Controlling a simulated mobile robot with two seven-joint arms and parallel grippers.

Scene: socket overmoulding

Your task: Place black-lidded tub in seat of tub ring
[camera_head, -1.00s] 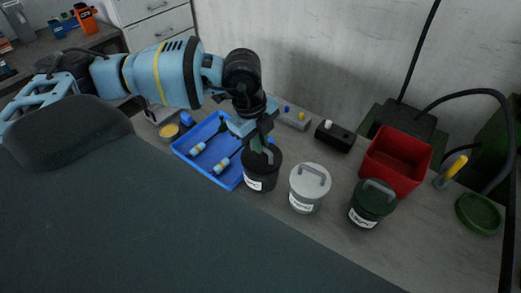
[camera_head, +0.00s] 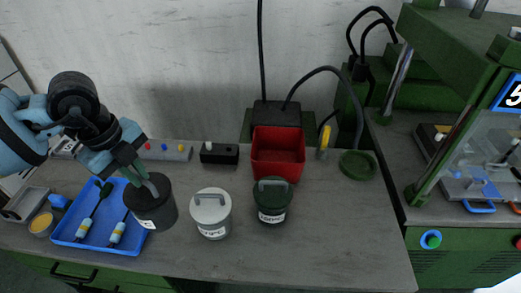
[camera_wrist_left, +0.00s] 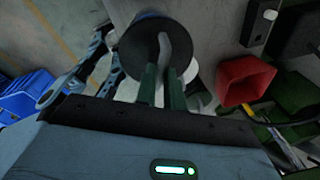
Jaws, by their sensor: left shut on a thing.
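The black-lidded tub (camera_head: 152,208), dark with a white label and a grey lid handle, hangs slightly tilted at the left of the head view, partly in front of the blue tray. My left gripper (camera_head: 141,172) is shut on its handle from above. In the left wrist view the round black lid (camera_wrist_left: 135,48) shows beyond the green fingers (camera_wrist_left: 162,88), which close on the handle. A round green dish with a raised rim (camera_head: 358,165) lies at the table's right; I cannot tell if it is the tub ring. My right gripper is not in view.
A white-lidded tub (camera_head: 211,215) and a green-lidded tub (camera_head: 272,201) stand right of the held tub. A red bin (camera_head: 278,155) stands behind them. The blue tray (camera_head: 75,238) holds brushes. The table front right is clear. A green machine (camera_head: 462,145) stands at far right.

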